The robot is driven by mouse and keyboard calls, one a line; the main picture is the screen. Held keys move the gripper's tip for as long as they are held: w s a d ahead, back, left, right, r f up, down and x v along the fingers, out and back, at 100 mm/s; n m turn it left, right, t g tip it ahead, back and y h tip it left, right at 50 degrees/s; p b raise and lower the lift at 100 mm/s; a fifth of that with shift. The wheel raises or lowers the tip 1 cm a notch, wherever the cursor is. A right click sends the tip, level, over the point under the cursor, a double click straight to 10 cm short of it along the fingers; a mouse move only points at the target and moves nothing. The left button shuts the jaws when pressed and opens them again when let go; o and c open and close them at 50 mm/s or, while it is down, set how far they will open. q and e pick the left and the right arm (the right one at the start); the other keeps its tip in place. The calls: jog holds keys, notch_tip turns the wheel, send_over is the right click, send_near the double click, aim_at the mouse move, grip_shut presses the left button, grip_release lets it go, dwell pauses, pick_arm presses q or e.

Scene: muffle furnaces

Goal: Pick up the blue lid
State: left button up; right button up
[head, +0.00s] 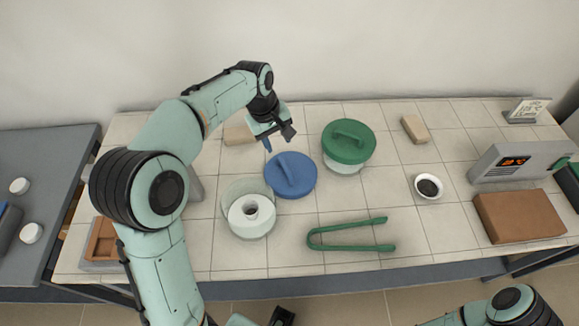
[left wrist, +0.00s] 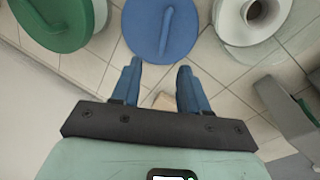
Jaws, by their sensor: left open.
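The round blue lid (head: 291,176) with a raised bar handle lies on the tiled table top, between the glass jar and the green-lidded jar. In the left wrist view the blue lid (left wrist: 160,28) shows at the top, beyond my fingertips. My left gripper (head: 278,141) is open and empty, above the table just behind the lid. Its two blue fingers (left wrist: 160,68) are spread apart and do not touch the lid. My right arm shows only in part at the bottom right of the head view; I cannot make out its gripper.
An open glass jar (head: 236,228) stands front left of the lid. A jar with a green lid (head: 350,138) stands to the right. Green tongs (head: 350,246) lie in front. A small dish (head: 428,187), a brown block (head: 520,217) and a display unit (head: 505,162) are farther right.

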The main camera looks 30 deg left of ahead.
aim_at(285, 166)
pick_arm(q)
jog(key=f, duration=0.4)
jog(key=d+f, duration=0.1)
jog(key=f, duration=0.2)
jog(key=w+f+b, duration=0.1)
jog(key=f, duration=0.3)
jog(key=shift+w+d+f, duration=0.1)
jog(key=shift+d+f, duration=0.1)
jog(key=shift+f, duration=0.15)
grip_shut()
